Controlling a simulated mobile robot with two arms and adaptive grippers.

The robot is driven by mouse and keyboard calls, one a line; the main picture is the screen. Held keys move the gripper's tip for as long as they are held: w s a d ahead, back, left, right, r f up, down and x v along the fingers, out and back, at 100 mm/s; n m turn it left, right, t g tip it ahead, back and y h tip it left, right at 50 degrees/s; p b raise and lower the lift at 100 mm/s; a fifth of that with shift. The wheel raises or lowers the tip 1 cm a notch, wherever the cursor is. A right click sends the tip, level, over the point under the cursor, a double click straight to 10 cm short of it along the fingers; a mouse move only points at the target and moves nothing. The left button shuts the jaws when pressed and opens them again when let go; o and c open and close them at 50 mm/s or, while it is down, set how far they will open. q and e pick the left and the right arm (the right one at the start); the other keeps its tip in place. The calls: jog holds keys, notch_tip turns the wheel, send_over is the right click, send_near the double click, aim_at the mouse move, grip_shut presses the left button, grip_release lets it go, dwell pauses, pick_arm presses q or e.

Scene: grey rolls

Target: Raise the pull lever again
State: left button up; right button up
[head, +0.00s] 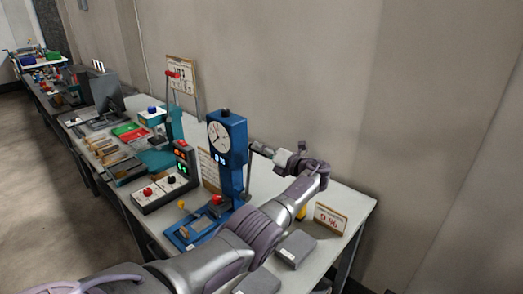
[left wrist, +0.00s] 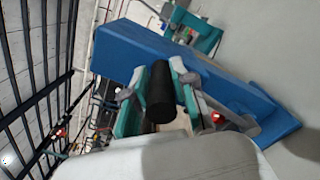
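The blue press-like device (head: 232,165) with a round white dial stands upright on the table in the head view. Its pull lever (head: 262,149) has a dark grip and sticks out to the right from the column, roughly level. My left gripper (head: 282,157) is at the outer end of this lever. In the left wrist view the black lever grip (left wrist: 160,92) lies between the two teal fingers of my left gripper (left wrist: 157,68), which stand apart with narrow gaps beside it. The blue column (left wrist: 215,75) is behind. My right gripper is not in view.
A control box (head: 166,190) with knobs stands left of the device. A small sign (head: 330,218) and grey blocks (head: 296,248) are near the table's right end. My left arm crosses over the front. The wall is close behind.

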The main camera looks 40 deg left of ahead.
pick_arm(q)
jog(key=o, duration=0.4)
jog(key=shift+w+f, duration=0.1)
jog(key=shift+f, duration=0.35)
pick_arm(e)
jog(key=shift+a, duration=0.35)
pick_arm(q)
jog(key=shift+r, duration=0.15)
jog(key=shift+d, duration=0.25)
jog(key=d, duration=1.1)
jog(key=shift+s+d, duration=0.2)
jog(key=shift+s, duration=0.25)
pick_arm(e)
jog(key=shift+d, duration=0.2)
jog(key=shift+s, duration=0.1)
